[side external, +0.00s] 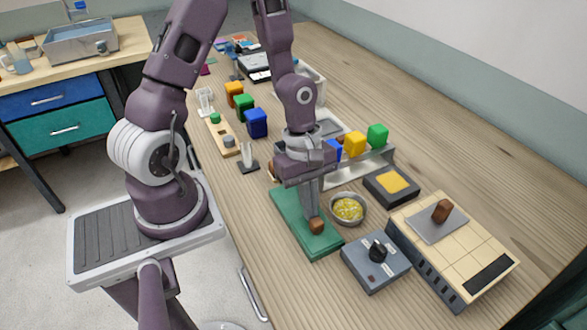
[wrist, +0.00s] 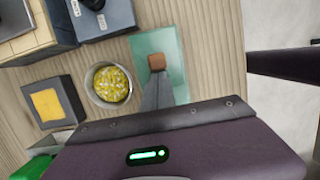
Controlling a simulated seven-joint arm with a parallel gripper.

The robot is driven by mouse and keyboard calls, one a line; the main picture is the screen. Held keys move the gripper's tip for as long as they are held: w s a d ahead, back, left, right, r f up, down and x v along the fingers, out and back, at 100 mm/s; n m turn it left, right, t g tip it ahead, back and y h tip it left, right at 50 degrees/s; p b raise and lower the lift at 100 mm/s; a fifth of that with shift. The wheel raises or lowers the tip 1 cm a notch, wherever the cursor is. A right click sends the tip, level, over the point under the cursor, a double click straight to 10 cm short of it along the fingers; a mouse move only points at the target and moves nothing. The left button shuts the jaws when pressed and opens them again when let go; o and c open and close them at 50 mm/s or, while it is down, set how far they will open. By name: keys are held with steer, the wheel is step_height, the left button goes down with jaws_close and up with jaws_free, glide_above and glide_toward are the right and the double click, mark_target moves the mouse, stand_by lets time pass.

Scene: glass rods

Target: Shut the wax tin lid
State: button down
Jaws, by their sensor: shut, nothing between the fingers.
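My gripper (side external: 312,212) is shut and empty, pointing down over a flat green slab (side external: 290,225). Its fingertips are right at a small brown block (side external: 317,226) near the slab's front end; I cannot tell whether they touch it. In the wrist view the closed fingers (wrist: 157,78) end beside the brown block (wrist: 156,61) on the green slab (wrist: 176,42). A round metal dish (side external: 348,208) holding yellow bits is just right of the slab, open on top. I cannot tell for sure which thing is the wax tin or its lid.
A dark square tray with a yellow pad (side external: 391,184) lies behind the dish. A grey box with a black knob (side external: 376,262) and a cream tiled unit with a brown handle (side external: 442,211) stand at right. Colored blocks (side external: 355,143) stand behind my gripper. The table's far right is clear.

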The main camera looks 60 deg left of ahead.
steer(key=a, duration=0.4)
steer(key=v, duration=0.9)
steer(key=s+d+r+m+t+y, duration=0.1)
steer(key=s+d+r+m+t, duration=0.1)
steer(key=s+r+m, duration=0.3)
steer(key=s+d+r+m+t+y, duration=0.1)
steer(key=s+d+r+m+t, duration=0.2)
steer(key=r+m, duration=0.7)
steer(key=s+m, duration=0.2)
steer(key=m, duration=0.1)
steer(key=shift+r+t+y, duration=0.3)
steer(key=shift+r+y, duration=0.05)
steer(key=shift+y, duration=0.05)
steer(key=shift+s, duration=0.1)
